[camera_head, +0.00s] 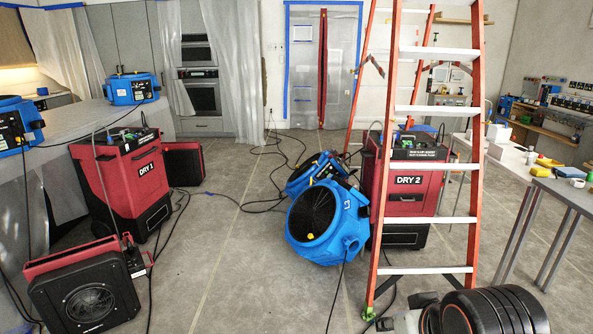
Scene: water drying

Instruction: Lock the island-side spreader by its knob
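An orange stepladder (387,150) with pale steps stands right of centre, its legs spread. Near its upper part, a dark spreader bar (373,66) shows on the left, the side towards the counter island (70,130). It looks bent upward at its middle. A second spreader bar (427,68) shows on the right, partly behind the ladder's front frame. The knob on the island-side spreader is too small to make out for sure. My gripper is not in view. A dark ringed part at the bottom right looks like my own arm.
Blue air movers (325,222) and the red DRY 2 unit (408,190) crowd the ladder's left and back. The red DRY 1 unit (122,185) stands left. Cables (258,205) cross the floor. A worktable (562,190) is at right. Centre-left floor is mostly clear.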

